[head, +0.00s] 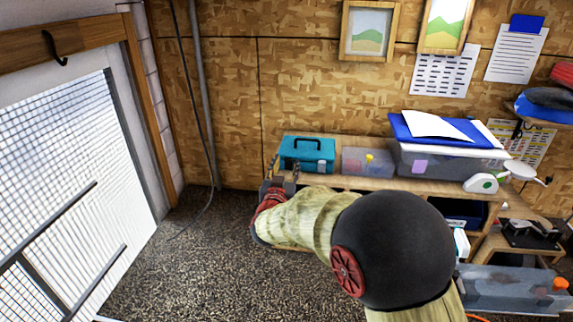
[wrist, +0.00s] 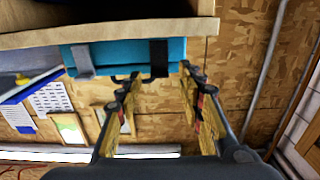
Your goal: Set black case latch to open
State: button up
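A teal case (head: 322,151) with a dark handle stands at the left end of the wooden bench. In the wrist view, which looks upside down, its teal front (wrist: 122,55) carries a black latch (wrist: 158,58) on the right and a grey latch (wrist: 83,62) on the left. I cannot tell whether the black latch is open or closed. My gripper (head: 285,168) is in front of the case's left end. In the wrist view my gripper (wrist: 160,76) is open and empty, its fingertips on either side of the black latch in the picture. Contact is not visible.
A clear bin (head: 367,162) sits right of the case, then a larger bin (head: 450,163) topped with a blue folder and paper. The bench edge (wrist: 110,34) lies close to the case. The floor (head: 170,270) at left is clear; a cable hangs along the wall.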

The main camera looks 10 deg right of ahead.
jog(key=shift+w+d, duration=0.2)
jog(key=shift+w, duration=0.2)
jog(key=c, duration=0.9)
grip_shut()
